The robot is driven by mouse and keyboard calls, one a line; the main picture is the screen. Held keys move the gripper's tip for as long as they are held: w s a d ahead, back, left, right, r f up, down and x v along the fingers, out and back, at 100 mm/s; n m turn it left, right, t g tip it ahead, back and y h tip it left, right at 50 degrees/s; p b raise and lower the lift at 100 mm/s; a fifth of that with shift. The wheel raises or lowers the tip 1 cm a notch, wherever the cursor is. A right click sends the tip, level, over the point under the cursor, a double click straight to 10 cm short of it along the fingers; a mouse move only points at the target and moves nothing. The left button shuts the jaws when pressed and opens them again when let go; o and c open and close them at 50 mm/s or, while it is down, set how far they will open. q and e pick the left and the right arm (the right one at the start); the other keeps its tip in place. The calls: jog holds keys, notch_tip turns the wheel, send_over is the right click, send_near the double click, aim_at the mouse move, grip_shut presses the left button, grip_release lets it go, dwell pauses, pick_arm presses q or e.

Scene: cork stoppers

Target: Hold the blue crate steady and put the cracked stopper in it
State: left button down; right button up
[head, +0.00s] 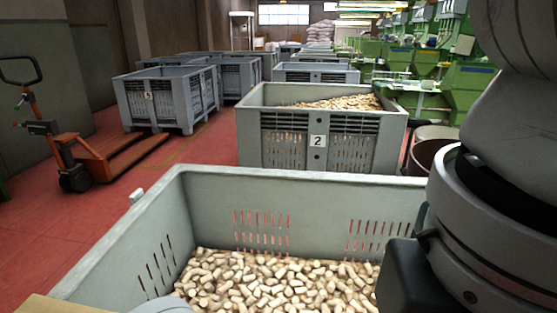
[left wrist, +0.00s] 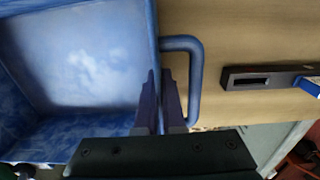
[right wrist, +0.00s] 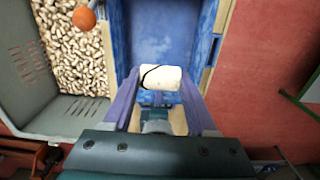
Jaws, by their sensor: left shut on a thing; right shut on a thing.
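The blue crate (left wrist: 75,60) fills the left of the left wrist view, its inside empty where it shows. My left gripper (left wrist: 160,75) is shut on its side wall, one finger on each side, next to the blue loop handle (left wrist: 197,85). In the right wrist view my right gripper (right wrist: 158,92) is shut on a pale stopper (right wrist: 165,77) with a dark curved crack line. The stopper is held in front of the open blue crate (right wrist: 165,30); its height above the floor of the crate is hard to tell. The head view shows neither gripper nor the blue crate.
A large grey bin (head: 300,187) full of loose corks (head: 270,280) stands close ahead; its corks (right wrist: 70,50) lie left of the blue crate. An orange round thing (right wrist: 84,18) is there too. A dark slotted block (left wrist: 255,78) lies on the wooden surface (left wrist: 240,35) beside the handle.

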notch_tip(320, 180, down, 8)
dwell(0.9)
jog(key=o, duration=1.4)
jog(key=shift+c, duration=0.2)
notch_tip(320, 180, up, 12)
jog(key=shift+r, duration=0.1)
pick_arm(q)
jog(key=c, duration=0.9)
grip_release()
jog(key=shift+c, duration=0.2)
